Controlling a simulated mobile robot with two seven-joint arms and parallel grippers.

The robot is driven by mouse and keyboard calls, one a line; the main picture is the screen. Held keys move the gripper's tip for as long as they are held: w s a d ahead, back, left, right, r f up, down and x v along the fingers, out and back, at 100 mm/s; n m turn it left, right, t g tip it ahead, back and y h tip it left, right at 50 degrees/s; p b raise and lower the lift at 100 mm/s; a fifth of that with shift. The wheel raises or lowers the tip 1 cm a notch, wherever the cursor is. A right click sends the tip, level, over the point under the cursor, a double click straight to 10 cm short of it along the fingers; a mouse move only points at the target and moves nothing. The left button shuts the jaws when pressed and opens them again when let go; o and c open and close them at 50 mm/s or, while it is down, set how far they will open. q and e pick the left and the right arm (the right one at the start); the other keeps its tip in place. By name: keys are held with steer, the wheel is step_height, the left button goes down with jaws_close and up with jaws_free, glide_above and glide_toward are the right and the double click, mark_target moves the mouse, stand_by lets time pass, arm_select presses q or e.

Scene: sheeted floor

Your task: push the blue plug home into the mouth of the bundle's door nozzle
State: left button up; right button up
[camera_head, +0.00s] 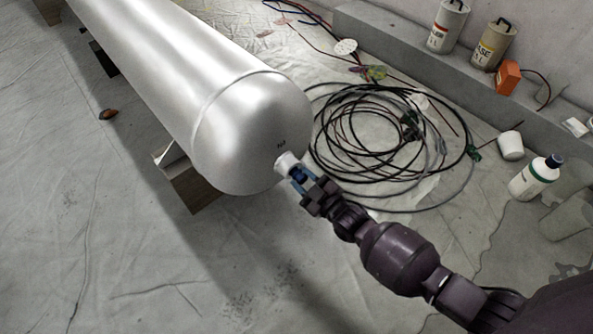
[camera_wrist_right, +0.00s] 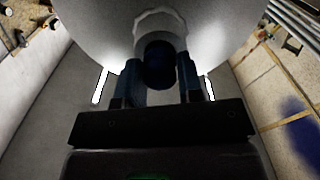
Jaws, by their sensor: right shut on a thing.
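The bundle is a long silver cylinder (camera_head: 190,70) with a domed end. A short whitish door nozzle (camera_head: 285,161) sticks out of the dome's lower right; it also shows in the right wrist view (camera_wrist_right: 160,24). My right gripper (camera_head: 299,179) is right in front of the nozzle, its fingers on both sides of the dark blue plug (camera_wrist_right: 158,65). It is shut on the plug. The plug is in line with the nozzle and at its mouth; how deep it sits I cannot tell. My left gripper is not in view.
A wooden block (camera_head: 195,192) supports the cylinder. A coil of black cable (camera_head: 385,135) lies right of the dome. A white bottle (camera_head: 535,177) and a white cup (camera_head: 510,146) stand farther right. Cans stand on the ledge (camera_head: 400,50) behind. The sheeted floor at the lower left is clear.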

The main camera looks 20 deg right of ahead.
mark_target(304, 180)
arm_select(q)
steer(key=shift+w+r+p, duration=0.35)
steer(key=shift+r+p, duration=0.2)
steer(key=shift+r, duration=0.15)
arm_select(e)
steer(key=shift+v, duration=1.75)
steer(key=shift+s, duration=0.1)
steer(key=shift+p+v, duration=0.35)
steer(key=shift+v, duration=0.55)
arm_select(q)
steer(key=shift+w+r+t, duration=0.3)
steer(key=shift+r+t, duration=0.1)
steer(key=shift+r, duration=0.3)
arm_select(e)
steer(key=shift+v, duration=1)
